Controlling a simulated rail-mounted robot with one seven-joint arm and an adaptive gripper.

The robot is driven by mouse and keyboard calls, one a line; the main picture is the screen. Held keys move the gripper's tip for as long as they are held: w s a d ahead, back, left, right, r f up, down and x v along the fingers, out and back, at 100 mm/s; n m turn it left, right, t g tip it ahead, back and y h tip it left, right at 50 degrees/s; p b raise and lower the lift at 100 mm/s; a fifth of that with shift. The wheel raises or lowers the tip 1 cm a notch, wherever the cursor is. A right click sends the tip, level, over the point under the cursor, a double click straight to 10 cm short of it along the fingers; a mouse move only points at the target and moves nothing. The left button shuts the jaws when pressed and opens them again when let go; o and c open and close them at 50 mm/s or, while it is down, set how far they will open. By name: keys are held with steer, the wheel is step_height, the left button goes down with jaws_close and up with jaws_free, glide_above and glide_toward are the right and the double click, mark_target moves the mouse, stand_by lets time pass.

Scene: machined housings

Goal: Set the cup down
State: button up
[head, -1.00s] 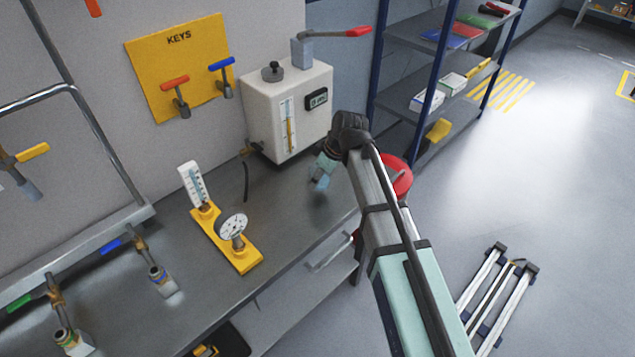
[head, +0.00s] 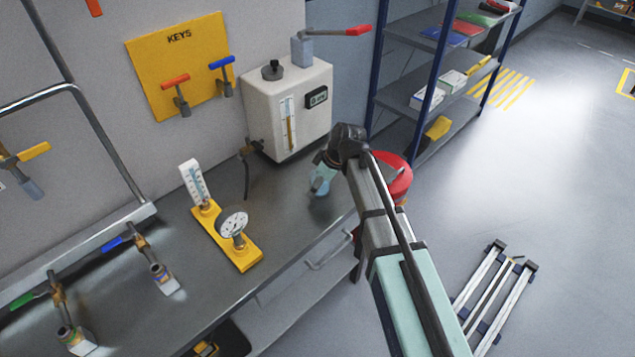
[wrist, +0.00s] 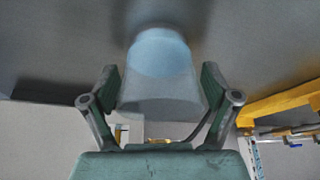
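The cup (wrist: 158,75) is clear and pale blue, and stands between the two fingers of my gripper (wrist: 160,88) in the wrist view. The fingers lie along both sides of the cup and appear shut on it. In the head view the cup (head: 321,187) is a small bluish shape below my gripper (head: 323,176), over the right part of the grey bench (head: 285,205). A dark shadow lies by the cup's base. I cannot tell whether the base touches the bench.
A yellow stand with a dial (head: 238,252) is to the left on the bench. A red round object (head: 400,180) is beyond my arm. The bench between is clear.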

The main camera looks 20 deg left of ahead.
steer(key=shift+r, duration=0.25)
steer(key=b+v, duration=0.2)
steer(key=v, duration=1)
steer(key=shift+a, duration=0.1)
